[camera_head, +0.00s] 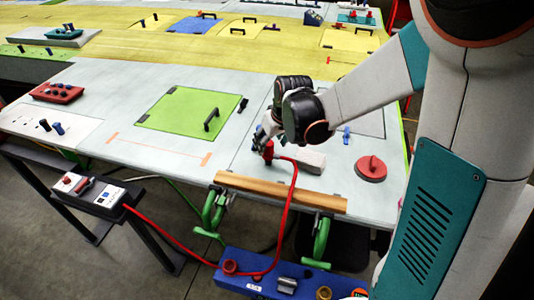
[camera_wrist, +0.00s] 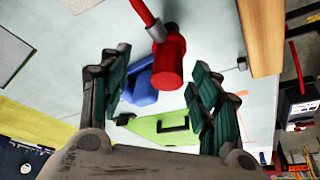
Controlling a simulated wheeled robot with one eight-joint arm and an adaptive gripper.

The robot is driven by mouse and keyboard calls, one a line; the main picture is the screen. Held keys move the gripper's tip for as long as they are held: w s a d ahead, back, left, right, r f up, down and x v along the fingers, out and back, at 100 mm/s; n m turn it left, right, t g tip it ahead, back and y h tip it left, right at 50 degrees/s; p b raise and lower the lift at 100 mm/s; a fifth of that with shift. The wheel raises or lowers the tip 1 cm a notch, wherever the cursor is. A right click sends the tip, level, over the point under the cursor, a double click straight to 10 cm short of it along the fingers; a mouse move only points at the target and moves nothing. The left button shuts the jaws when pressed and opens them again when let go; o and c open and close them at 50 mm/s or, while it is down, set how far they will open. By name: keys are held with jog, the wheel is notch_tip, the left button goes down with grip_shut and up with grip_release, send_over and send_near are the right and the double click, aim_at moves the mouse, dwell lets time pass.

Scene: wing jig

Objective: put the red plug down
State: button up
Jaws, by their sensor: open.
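The red plug (camera_head: 268,150) is at the table's near side in the head view, with a red cable leading from it. My gripper (camera_head: 261,138) is right at the plug. In the wrist view the plug (camera_wrist: 170,62) shows ahead of the gap between the fingers, its cable running up out of the picture. My gripper (camera_wrist: 158,88) is open there, with clear space between each finger and the plug. The plug's contact with the table cannot be made out clearly.
A wooden bar (camera_head: 280,192) lies along the near table edge. A pale block (camera_head: 304,160) and a round red piece (camera_head: 370,168) are to the right. A green panel with a handle (camera_head: 187,108) is to the left. The red cable (camera_head: 190,249) hangs below the edge.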

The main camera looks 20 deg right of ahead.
jog(key=shift+a+b+x, duration=0.2)
jog(key=shift+x, duration=1.05)
jog(key=shift+a+b+x, duration=0.15)
jog(key=shift+a+x, duration=0.05)
jog(key=shift+x, duration=1.1)
grip_shut()
